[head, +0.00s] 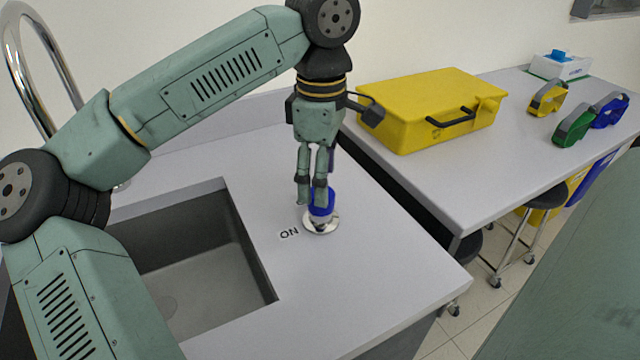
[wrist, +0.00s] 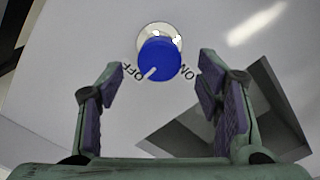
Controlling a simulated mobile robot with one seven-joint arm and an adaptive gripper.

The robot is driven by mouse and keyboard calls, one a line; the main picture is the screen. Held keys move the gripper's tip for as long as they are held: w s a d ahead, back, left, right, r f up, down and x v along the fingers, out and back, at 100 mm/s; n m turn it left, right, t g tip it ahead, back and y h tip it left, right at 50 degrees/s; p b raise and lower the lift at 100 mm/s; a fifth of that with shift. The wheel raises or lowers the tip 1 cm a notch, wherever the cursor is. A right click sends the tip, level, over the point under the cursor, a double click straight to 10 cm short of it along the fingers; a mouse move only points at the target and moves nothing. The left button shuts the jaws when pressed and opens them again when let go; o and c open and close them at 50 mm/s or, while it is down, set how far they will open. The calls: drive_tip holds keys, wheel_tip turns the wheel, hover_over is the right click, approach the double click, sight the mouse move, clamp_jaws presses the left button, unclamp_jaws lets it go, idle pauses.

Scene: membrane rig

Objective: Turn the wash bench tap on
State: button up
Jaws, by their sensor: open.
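The tap's control is a blue round knob (head: 321,199) on a round metal base plate on the wash bench (head: 385,265), to the right of the sink. In the wrist view the knob (wrist: 159,59) has a white pointer line aimed at the lower left, toward the OFF label (wrist: 133,72). The ON label (wrist: 187,73) is on its other side; it also shows in the head view (head: 289,233). My gripper (head: 312,200) points down at the knob and is open. In the wrist view the knob appears centred beyond the gap between the fingers (wrist: 163,85); contact cannot be told.
The chrome spout (head: 14,60) curves up at the left, partly behind my arm. The sink (head: 200,270) is left of the knob. A yellow case (head: 420,100) stands on the adjoining bench, with tape dispensers (head: 572,126) farther right. The bench front right of the knob is clear.

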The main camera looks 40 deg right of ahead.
drive_tip(key=shift+f, duration=1.7)
drive_tip(key=c, duration=1.2)
drive_tip(key=shift+n, duration=0.3)
drive_tip(key=n+b, duration=0.2)
drive_tip(key=shift+f+n, duration=0.1)
drive_tip(key=shift+n, duration=0.3)
drive_tip(key=shift+n+b, duration=0.95)
drive_tip(key=shift+n, duration=1.65)
